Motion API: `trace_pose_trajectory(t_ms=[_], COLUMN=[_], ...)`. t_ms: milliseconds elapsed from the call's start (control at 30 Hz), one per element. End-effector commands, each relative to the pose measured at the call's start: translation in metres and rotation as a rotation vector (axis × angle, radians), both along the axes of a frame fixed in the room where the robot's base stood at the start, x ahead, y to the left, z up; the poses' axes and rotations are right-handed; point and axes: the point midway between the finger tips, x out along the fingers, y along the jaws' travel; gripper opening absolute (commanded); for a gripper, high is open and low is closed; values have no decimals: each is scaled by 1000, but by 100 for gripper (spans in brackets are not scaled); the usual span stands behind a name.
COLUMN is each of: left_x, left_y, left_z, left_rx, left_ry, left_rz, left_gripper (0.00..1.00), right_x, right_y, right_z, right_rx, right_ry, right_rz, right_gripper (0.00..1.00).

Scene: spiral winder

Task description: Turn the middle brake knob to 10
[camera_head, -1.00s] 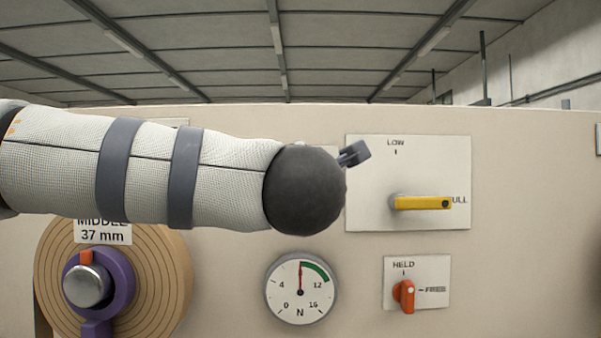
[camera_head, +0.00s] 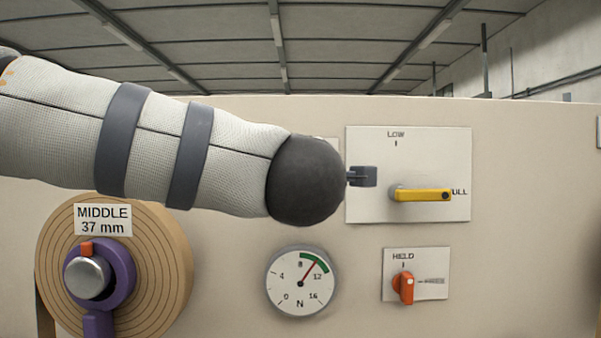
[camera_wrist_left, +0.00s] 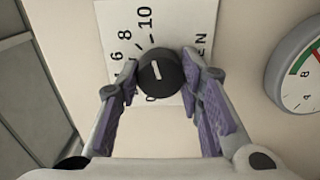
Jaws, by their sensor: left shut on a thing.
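The black knob (camera_wrist_left: 160,73) with a white pointer line sits on a white number plate (camera_wrist_left: 190,22) in the left wrist view. My left gripper (camera_wrist_left: 161,76) has its two purple-padded fingers on either side of the knob and is shut on it. The pointer line aims up and slightly left, near the 8 and 10 marks; the exact reading cannot be told. In the head view my left arm hides the knob and most of its plate. A round gauge (camera_head: 301,281) marked N has its red needle inside the green band, between 8 and 12. My right gripper is not in view.
A roll labelled MIDDLE 37 mm (camera_head: 170,270) with a purple hub (camera_head: 122,262) is at lower left. A yellow lever (camera_head: 422,195) is on a LOW plate at right. An orange switch (camera_head: 403,287) points at HELD. The panel's far right is mostly clear.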

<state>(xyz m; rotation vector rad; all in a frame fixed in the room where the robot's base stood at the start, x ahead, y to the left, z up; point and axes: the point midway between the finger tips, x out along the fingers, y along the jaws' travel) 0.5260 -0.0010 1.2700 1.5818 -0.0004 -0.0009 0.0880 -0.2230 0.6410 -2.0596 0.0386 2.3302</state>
Motion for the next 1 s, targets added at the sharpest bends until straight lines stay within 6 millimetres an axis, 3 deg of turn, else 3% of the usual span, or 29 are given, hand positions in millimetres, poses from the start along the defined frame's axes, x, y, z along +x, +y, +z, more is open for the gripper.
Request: trace_pose_trajectory(t_ms=[367,400,467,800,867,1000], left_x=[0,0,0,-4,-13,-51], left_y=[2,2,2,0,0,0], left_z=[5,5,4,2,2,3], left_rx=[4,4,4,4,4,6], left_ry=[-11,-11,-10,-4,-4,-7], left_rz=[4,4,4,0,0,-1], left_gripper=[6,40,54,54,54,54], right_x=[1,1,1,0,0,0], right_y=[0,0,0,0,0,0], right_z=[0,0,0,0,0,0], right_rx=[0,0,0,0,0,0], right_ry=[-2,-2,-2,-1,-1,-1], right_rz=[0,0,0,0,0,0], right_gripper=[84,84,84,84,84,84])
